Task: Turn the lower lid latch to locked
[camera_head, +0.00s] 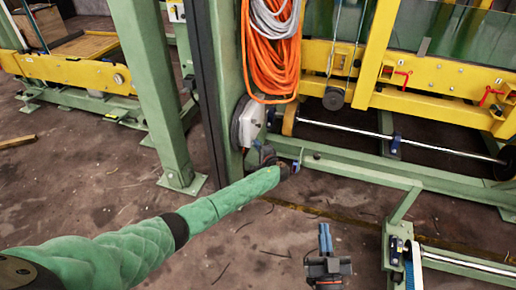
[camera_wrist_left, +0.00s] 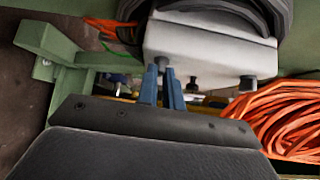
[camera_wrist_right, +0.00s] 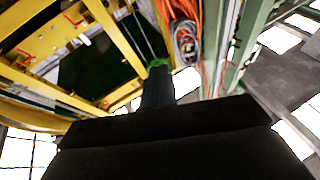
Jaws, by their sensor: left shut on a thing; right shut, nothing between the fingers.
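A pale grey box (camera_wrist_left: 205,42) with a dark round part shows large in the left wrist view. In the head view it sits low on the green post (camera_head: 254,118). Several small dark knobs stick out of its edge; one dark knob (camera_wrist_left: 164,64) is at my left gripper's (camera_wrist_left: 162,82) blue fingertips, and the fingers are shut on it. Whether it is the lower lid latch, and its turn angle, I cannot tell. In the head view the left fingertips are hidden behind the wrist. My right gripper (camera_head: 326,238) is shut and empty, low over the floor, apart from the box.
An orange cable coil (camera_head: 270,55) hangs on the post above the box; it also shows in the left wrist view (camera_wrist_left: 285,118). Green floor beams (camera_head: 360,172) and a yellow frame (camera_head: 430,105) stand to the right. Open floor (camera_head: 230,230) lies in front.

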